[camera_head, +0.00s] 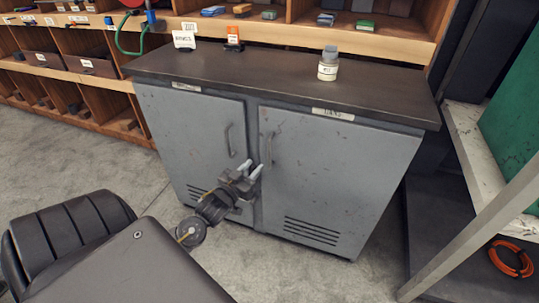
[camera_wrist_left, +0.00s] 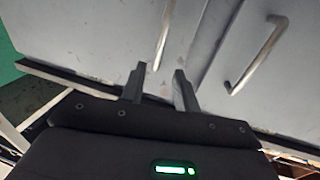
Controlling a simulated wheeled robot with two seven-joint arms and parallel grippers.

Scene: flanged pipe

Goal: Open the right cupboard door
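The grey cupboard has two shut doors. The right cupboard door (camera_head: 335,185) has a vertical bar handle (camera_head: 269,148) near its left edge. The left door (camera_head: 190,135) has its own handle (camera_head: 230,140). My left gripper (camera_head: 252,169) is open and empty in front of the doors, near the lower end of the right door's handle. In the left wrist view, the two fingers (camera_wrist_left: 158,80) stand apart, and the lower end of the right door's handle (camera_wrist_left: 162,40) appears between their tips. Contact cannot be told. My right gripper is out of view.
A jar (camera_head: 328,66) stands on the dark cupboard top (camera_head: 270,80). Wooden shelving (camera_head: 95,70) runs behind. A light-framed bench (camera_head: 480,150) stands close on the right, with an orange cable coil (camera_head: 511,259) below. Floor before the cupboard is clear.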

